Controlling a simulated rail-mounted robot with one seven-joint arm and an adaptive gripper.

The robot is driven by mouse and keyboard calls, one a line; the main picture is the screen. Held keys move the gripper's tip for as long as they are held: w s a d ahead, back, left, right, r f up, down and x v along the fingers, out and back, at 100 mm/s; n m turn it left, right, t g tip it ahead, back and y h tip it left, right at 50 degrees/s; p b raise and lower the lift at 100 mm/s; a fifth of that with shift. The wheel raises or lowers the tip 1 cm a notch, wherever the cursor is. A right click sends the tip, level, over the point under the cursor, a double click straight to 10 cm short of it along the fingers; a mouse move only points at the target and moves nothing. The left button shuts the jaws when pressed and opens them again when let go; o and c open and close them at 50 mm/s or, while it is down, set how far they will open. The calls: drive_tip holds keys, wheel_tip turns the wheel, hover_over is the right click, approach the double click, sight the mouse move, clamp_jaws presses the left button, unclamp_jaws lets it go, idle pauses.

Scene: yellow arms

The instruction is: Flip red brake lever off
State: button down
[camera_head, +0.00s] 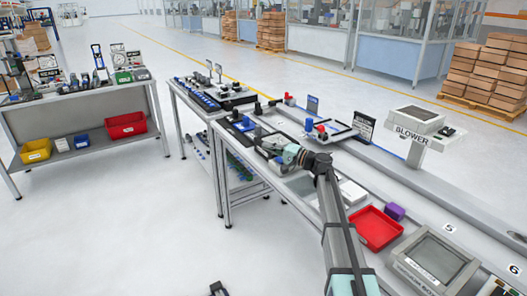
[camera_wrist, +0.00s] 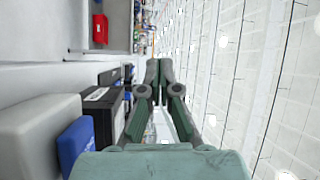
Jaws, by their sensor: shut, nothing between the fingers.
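My gripper (camera_head: 268,146) reaches leftward low over the long workbench (camera_head: 228,167) in the head view. Its fingers meet at the tips in the wrist view (camera_wrist: 159,64), with nothing between them. I cannot tell for sure which part is the brake lever. A small red part (camera_head: 321,131) stands on a fixture beside a blue part (camera_head: 309,124), to the right of my gripper and apart from it. Another small red piece (camera_head: 289,99) sits farther back on the bench. No red lever shows clearly in the wrist view.
The blower unit (camera_head: 415,120) stands behind. Black and blue blocks (camera_wrist: 75,142) line the left of the wrist view. Open floor lies left of the bench.

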drive_tip(key=shift+a+f, duration=0.2)
drive_tip(key=shift+a, duration=0.55)
